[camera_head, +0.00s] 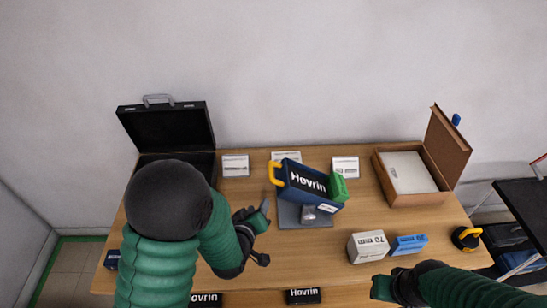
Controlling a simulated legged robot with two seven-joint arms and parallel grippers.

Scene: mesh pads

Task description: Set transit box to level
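A dark blue box (309,184) lettered "Hovrin", with a yellow handle (276,173) at its left and a green piece (338,187) at its right, sits tilted on a grey stand (291,214) mid-table. Its right side is lower than its left. I take it for the transit box. My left gripper (261,232) is left of and in front of the stand, apart from the box. Its fingers look spread and empty. My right gripper (386,287) is low at the front right, away from the box; its fingers are too dark and small to read.
An open black case (170,130) stands at the back left, partly hidden by my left arm. An open brown box (410,171) is at the back right. White cards, a white carton (368,247), a blue box (409,245) and a yellow-black round item (466,238) lie around.

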